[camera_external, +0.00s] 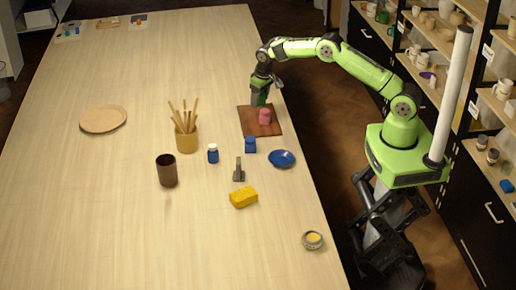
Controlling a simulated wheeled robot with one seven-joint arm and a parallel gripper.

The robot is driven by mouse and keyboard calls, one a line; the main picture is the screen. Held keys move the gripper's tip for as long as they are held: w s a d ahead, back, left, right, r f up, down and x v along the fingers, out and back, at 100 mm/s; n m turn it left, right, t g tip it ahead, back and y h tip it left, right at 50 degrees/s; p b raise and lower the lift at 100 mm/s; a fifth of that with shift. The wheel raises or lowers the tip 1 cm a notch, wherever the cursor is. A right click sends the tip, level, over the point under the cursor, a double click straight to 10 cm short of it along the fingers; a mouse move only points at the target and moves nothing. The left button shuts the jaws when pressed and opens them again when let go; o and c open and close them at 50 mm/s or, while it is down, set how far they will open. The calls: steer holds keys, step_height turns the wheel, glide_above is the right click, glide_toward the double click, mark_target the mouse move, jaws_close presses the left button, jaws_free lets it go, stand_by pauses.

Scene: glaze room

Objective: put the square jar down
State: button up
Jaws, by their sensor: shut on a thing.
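My gripper (261,90) is at the table's right side, pointing down, above the far part of a brown board (247,128). It is shut on a small dark green jar (260,100), which looks like the square jar; the fingers hide part of it. The jar is over or on the board's far end; I cannot tell if it touches. A pink jar (265,117) stands on the board just in front of it, close by.
A blue jar (250,145), a blue bowl (282,159), a blue-and-white bottle (213,154) and a grey tool (239,170) stand nearer. A brush pot (187,139), a brown cup (166,171) and a yellow sponge (243,197) are left and nearer. The table's far middle is clear.

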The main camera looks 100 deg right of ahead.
step_height(320, 180, down, 5)
steer(key=shift+r, duration=0.1)
steer(key=o, duration=1.2)
steer(key=shift+f, duration=0.2)
